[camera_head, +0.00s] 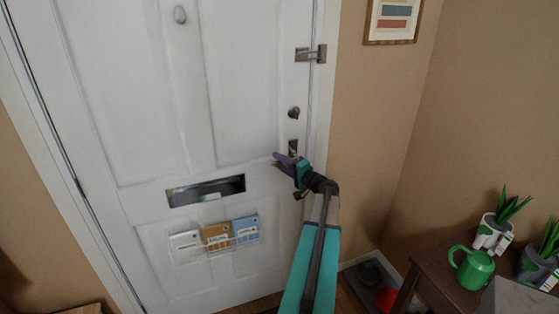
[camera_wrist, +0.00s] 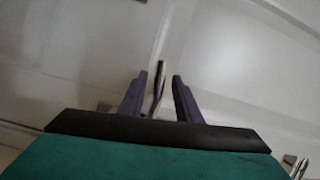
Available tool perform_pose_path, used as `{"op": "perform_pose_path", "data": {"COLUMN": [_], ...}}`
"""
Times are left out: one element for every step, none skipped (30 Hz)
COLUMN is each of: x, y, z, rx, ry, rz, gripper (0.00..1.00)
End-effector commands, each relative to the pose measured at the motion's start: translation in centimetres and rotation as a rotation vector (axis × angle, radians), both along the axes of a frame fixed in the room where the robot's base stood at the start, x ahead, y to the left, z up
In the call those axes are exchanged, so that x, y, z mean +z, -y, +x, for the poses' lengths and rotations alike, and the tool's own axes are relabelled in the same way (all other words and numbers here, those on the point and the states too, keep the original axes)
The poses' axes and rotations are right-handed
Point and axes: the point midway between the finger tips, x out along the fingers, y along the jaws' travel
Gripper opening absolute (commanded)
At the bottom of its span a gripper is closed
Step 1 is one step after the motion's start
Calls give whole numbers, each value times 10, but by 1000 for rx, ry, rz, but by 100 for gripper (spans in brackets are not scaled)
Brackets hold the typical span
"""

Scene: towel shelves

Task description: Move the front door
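The white front door (camera_head: 155,100) fills the left and middle of the head view and looks closed in its frame. Its metal handle (camera_head: 293,147) is on the right side, below a round lock knob (camera_head: 293,112). My gripper (camera_head: 278,159) is at the handle and hides part of it. In the wrist view, the two purple fingers (camera_wrist: 160,77) are spread, with the narrow metal handle (camera_wrist: 159,85) between them. The handle lies closer to the left finger, with a gap to the right one. I cannot tell whether it touches the left finger.
The door has a mail slot (camera_head: 206,190) and a wire letter rack (camera_head: 222,246). A metal latch (camera_head: 311,54) sits at its upper right edge. At the right, a wooden table (camera_head: 440,277) holds a green watering can (camera_head: 473,266) and potted plants. A framed picture (camera_head: 393,20) hangs on the wall.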

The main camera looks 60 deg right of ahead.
Motion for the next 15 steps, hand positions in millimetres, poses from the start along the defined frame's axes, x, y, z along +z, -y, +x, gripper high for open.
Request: {"op": "perform_pose_path", "data": {"x": [0, 0, 0, 0, 0, 0, 0, 0, 0, 0, 0, 0, 0, 0, 0], "y": [0, 0, 0, 0, 0, 0, 0, 0, 0, 0, 0, 0, 0, 0, 0], "z": [1, 1, 1, 1, 1, 1, 1, 1, 1, 1, 1, 1, 1, 1, 1], "rx": [0, 0, 0, 0, 0, 0, 0, 0, 0, 0, 0, 0, 0, 0, 0], "ry": [0, 0, 0, 0, 0, 0, 0, 0, 0, 0, 0, 0, 0, 0, 0], "rz": [0, 0, 0, 0, 0, 0, 0, 0, 0, 0, 0, 0, 0, 0, 0], "gripper": [31, 31, 31, 31, 31, 31, 31, 31, 29, 24, 19, 12, 7, 2, 0]}}
